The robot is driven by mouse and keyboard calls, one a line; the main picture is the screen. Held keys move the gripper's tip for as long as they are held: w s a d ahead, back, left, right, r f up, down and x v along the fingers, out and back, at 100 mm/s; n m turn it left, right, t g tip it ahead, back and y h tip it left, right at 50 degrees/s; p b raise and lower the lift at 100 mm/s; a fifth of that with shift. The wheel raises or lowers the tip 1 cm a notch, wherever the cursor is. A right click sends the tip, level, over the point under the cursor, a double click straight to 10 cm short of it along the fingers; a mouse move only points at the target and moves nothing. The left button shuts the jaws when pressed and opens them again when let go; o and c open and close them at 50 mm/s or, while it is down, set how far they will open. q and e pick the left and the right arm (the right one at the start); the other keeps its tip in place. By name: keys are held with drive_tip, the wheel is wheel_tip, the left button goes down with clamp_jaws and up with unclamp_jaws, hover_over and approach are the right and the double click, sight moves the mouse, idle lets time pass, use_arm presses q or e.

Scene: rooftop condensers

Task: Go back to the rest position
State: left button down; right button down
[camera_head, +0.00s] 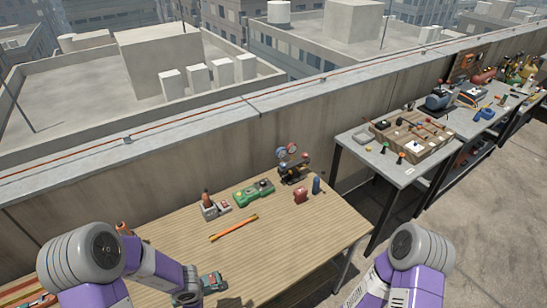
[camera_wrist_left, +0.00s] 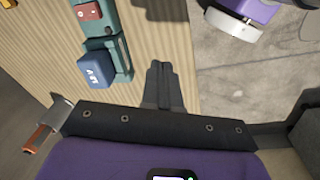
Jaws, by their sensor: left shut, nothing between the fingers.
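My left gripper (camera_wrist_left: 162,70) shows in the left wrist view with its dark fingers together and nothing between them. It hangs over the front edge of the wooden table (camera_head: 280,240), beside a teal device (camera_wrist_left: 122,60) and apart from it. In the head view my left arm reaches in from the lower left, by the teal device (camera_head: 213,282). My right arm stands at the lower right, past the table's right end; its gripper is out of the picture.
On the table are an orange-handled bar (camera_head: 234,228), a green gauge unit (camera_head: 254,193), a valve manifold (camera_head: 293,168), a red can (camera_head: 300,195) and a blue can (camera_head: 316,185). A second bench (camera_head: 400,174) stands right, beyond a gap. A parapet wall runs behind.

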use_arm(q)
drive_tip(key=s+d+f+m+h+b, duration=0.2)
drive_tip(key=s+d+f+m+b, duration=0.3)
drive_tip(key=f+m, duration=0.3)
drive_tip(key=s+d+f+m+h+b, duration=0.3)
drive_tip(key=s+d+f+m+b, duration=0.2)
drive_tip(key=d+f+m, duration=0.3)
drive_tip(key=shift+s+d+f+m, duration=0.15)
drive_tip(key=shift+d+f+m, duration=0.2)
drive_tip(key=shift+f, duration=0.4)
drive_tip(key=shift+a+g, duration=0.1)
drive_tip(key=shift+g, duration=0.2)
